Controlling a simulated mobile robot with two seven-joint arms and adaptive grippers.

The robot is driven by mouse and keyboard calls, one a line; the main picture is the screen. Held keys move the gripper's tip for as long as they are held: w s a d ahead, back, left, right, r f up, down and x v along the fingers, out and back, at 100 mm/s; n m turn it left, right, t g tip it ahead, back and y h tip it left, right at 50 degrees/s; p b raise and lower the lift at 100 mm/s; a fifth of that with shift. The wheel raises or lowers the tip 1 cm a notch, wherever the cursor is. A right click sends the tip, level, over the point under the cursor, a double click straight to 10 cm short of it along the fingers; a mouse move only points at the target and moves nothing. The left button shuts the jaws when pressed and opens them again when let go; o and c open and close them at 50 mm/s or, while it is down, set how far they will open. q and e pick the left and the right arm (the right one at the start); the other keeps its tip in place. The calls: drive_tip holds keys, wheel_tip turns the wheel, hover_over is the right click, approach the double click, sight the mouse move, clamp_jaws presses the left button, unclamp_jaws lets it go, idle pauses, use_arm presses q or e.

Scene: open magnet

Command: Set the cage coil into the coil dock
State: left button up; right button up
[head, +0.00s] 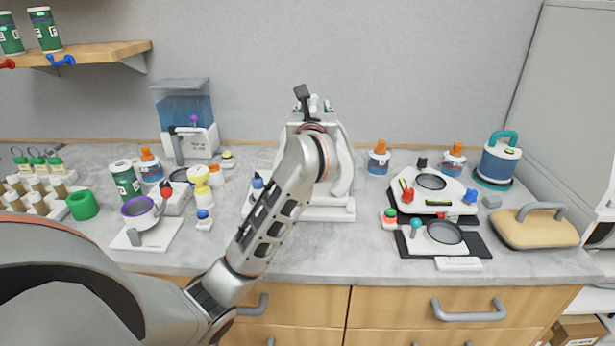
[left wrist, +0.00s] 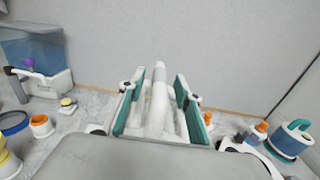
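No part is labelled as the cage coil or the coil dock. A blue-and-white cylinder with a teal handle (head: 500,163) looks most like the coil. It stands upright on a dark round base at the back right, and also shows in the left wrist view (left wrist: 291,138). A white C-shaped magnet frame (head: 343,176) stands at the back centre, partly hidden behind my left arm. My left gripper (left wrist: 157,100) is at this frame. Its teal-padded fingers are apart, with a white upright part (left wrist: 158,97) between them and gaps visible. My right gripper is out of view.
White plates with dark round pads (head: 432,182) and a beige block with a grey handle (head: 535,227) are at right. Orange-capped bottles (head: 378,158) line the back. A water tank (head: 187,112) and several small items crowd the left. The counter's front centre (head: 340,250) is clear.

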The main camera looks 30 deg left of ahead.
use_arm(q)
drive_tip(key=shift+x, duration=1.25)
clamp_jaws()
drive_tip(key=shift+r, duration=0.2)
